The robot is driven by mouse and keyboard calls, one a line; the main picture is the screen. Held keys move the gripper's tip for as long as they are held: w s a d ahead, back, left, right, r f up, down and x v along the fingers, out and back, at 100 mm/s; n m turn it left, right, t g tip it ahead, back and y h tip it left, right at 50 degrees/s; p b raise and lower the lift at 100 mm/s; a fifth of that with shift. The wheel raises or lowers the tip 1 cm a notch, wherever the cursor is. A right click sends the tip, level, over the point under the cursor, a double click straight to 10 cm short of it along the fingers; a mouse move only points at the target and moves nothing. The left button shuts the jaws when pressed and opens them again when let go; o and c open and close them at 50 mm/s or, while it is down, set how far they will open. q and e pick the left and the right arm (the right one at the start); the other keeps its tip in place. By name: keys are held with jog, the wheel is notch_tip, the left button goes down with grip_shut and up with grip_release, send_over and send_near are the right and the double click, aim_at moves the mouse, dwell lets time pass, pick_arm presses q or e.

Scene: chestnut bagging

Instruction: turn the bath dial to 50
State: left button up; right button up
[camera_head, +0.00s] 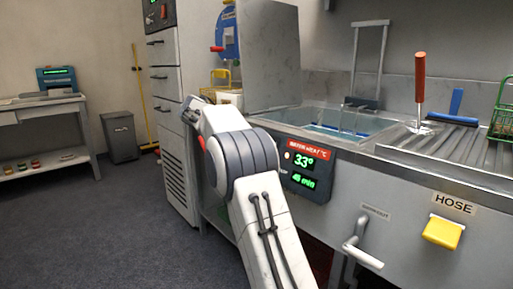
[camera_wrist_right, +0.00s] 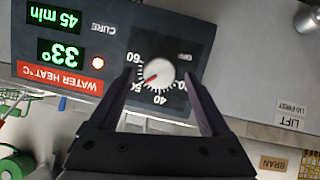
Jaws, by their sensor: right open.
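The bath dial is a round white knob (camera_wrist_right: 159,73) on the dark control panel (camera_wrist_right: 190,40), upside down in the right wrist view. Its red pointer aims to the lower left, roughly toward the mark that looks like 50. My right gripper (camera_wrist_right: 165,95) is open, with one dark finger on each side of the knob; whether they touch it I cannot tell. The green display (camera_wrist_right: 60,52) reads 33°, and it also shows in the head view (camera_head: 304,161). There, my arm hides the dial and the gripper's fingers. My left gripper is not in view.
A water bath (camera_head: 330,122) is set in the steel counter above the panel. A white lever handle (camera_head: 362,256) and a yellow HOSE pad (camera_head: 443,232) are on the counter's front to the right. A grey bin (camera_head: 120,138) stands at the left wall.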

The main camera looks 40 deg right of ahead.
jog(key=p+v, duration=0.3)
jog(key=v, duration=0.6)
jog(key=shift+a+r, duration=0.25)
jog(key=s+a+f+n+t+y, duration=0.1)
jog(key=s+a+f+n+y, duration=0.2)
jog(key=a, duration=0.5)
jog(key=s+a+f+n+t+y, duration=0.1)
jog(key=s+a+f+n, duration=0.3)
jog(key=a+n, duration=0.25)
jog(key=s+a+f+n+y, duration=0.3)
jog(key=a+n, duration=0.1)
jog(key=a, duration=0.5)
jog(key=s+a+f+n+g+y, duration=0.1)
jog(key=s+a+f+n+y, duration=0.2)
jog(key=s, duration=0.6)
jog(key=s+a+f+n, duration=0.4)
jog(key=s+f, duration=0.1)
jog(key=s, duration=0.4)
jog(key=s+a+f+n+g+y, duration=0.1)
jog(key=s+a+f+n+y, duration=0.2)
jog(key=s, duration=0.6)
notch_tip(320, 180, up, 38)
jog(key=h+p, duration=0.1)
jog(key=p, duration=3.7)
jog(key=shift+w+f, duration=0.2)
jog(key=shift+w, duration=0.25)
